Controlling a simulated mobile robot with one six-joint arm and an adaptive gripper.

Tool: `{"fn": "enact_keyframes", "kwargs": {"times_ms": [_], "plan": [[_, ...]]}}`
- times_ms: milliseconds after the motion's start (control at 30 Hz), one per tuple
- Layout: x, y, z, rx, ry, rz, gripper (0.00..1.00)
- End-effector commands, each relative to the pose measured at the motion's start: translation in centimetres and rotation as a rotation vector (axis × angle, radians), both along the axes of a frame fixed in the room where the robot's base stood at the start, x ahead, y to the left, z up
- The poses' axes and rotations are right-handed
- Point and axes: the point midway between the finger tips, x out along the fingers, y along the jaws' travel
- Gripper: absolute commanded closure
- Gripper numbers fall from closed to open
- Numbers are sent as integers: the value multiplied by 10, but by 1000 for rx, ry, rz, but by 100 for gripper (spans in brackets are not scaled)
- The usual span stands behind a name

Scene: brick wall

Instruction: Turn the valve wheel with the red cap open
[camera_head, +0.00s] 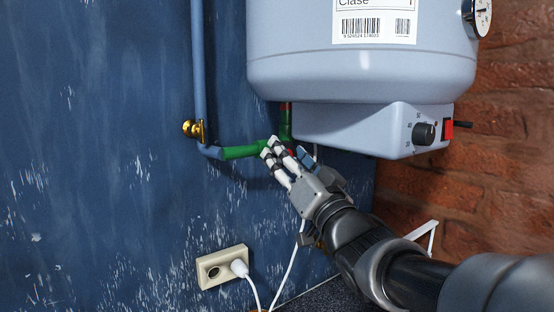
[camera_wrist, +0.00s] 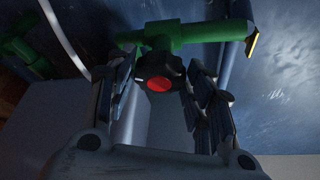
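The black valve wheel with the red cap (camera_wrist: 159,84) sits on a green pipe fitting (camera_wrist: 178,37) in the wrist view, facing the camera. My gripper (camera_wrist: 164,68) has its fingers on the left and right of the wheel, spread apart. They look very close to its rim; I cannot tell whether they touch it. In the head view my gripper (camera_head: 284,149) reaches up to the green pipe (camera_head: 243,152) under the boiler. The wheel is mostly hidden behind my fingers there.
The grey-blue boiler (camera_head: 360,75) hangs just above, with a black knob and red switch on its lower housing (camera_head: 345,128). A brass valve (camera_head: 194,129) is on the blue pipe at left. A socket (camera_head: 222,267) with plug and white cable is below.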

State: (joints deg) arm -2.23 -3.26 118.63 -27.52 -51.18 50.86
Motion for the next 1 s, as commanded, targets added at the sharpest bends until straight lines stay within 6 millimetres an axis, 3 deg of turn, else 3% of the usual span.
{"fn": "enact_keyframes", "kwargs": {"times_ms": [167,567,1000], "plan": [[0,0,-1,0,2,0,38],[-5,-3,-3,-1,3,-2,38],[-77,-36,-33,-1,2,-3,38]]}}
